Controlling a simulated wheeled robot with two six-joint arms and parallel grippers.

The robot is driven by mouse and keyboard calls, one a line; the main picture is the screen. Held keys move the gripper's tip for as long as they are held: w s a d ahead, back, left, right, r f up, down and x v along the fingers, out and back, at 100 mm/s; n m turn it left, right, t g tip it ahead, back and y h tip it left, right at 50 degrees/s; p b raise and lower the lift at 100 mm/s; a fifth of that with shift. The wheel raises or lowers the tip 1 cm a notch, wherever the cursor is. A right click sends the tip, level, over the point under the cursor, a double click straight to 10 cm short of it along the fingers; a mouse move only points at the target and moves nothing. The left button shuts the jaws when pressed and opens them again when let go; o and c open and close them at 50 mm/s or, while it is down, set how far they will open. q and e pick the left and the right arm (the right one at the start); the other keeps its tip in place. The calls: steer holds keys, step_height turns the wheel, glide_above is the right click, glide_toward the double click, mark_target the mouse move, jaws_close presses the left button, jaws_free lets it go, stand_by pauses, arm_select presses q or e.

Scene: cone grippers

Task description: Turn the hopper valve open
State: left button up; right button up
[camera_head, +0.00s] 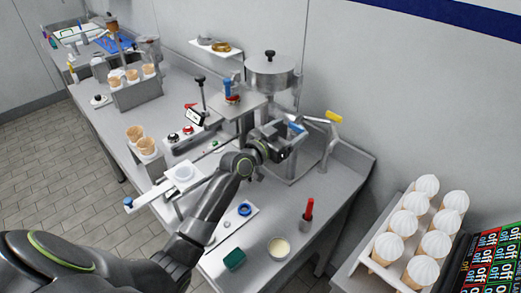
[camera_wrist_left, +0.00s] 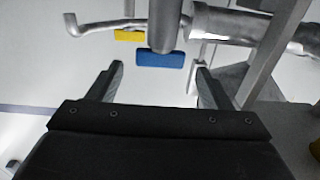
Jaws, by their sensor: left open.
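The steel hopper (camera_head: 270,75), with a black-knobbed lid, stands at the back of the counter. A blue handle (camera_head: 295,127), which looks like the hopper valve's lever, shows low on its right side. In the left wrist view the blue handle (camera_wrist_left: 160,60) lies flat under a vertical metal spout (camera_wrist_left: 161,25). My left gripper (camera_head: 283,143) is beside the blue handle. Its two fingers (camera_wrist_left: 157,82) are open, and the handle shows ahead of the gap between them, with no contact visible. The hopper's lower outlet is partly hidden by my left arm. My right gripper is not in view.
A bent metal tap (camera_head: 328,135) with a yellow handle (camera_head: 334,117) stands just right of the hopper. A red-handled tool in a cup (camera_head: 307,212), a cream-filled bowl (camera_head: 279,248) and a green sponge (camera_head: 234,260) sit at the front. Filled cones (camera_head: 409,223) stand at right.

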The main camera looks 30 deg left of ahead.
arm_select(q)
steer(key=b+v, duration=0.2)
steer(key=v, duration=1)
steer(key=shift+f, duration=0.1)
